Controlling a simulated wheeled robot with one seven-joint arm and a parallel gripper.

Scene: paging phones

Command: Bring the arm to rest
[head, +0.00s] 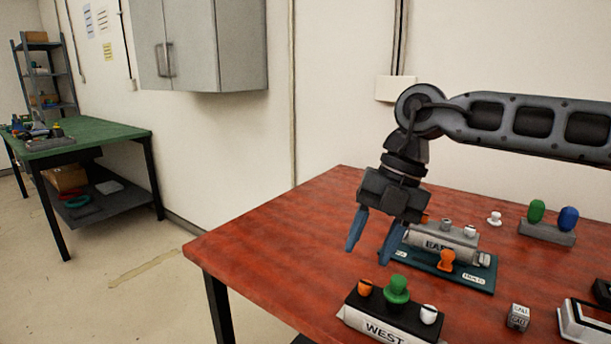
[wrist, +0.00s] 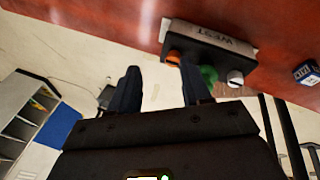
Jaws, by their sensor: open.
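My gripper (head: 372,238) is open and empty, with its blue fingers pointing down above the red table. It hangs to the left of the grey unit marked EAST (head: 424,240) and behind the black unit marked WEST (head: 372,328). In the wrist view, the two fingers (wrist: 158,90) stand apart with nothing between them. The WEST unit (wrist: 207,42) also shows there, beyond the fingertips, with its orange, green and white pegs. My arm reaches in from the right in the head view.
The table's left part is bare. A green workbench (head: 95,130) stands far left; a wall cabinet (head: 240,45) hangs behind.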

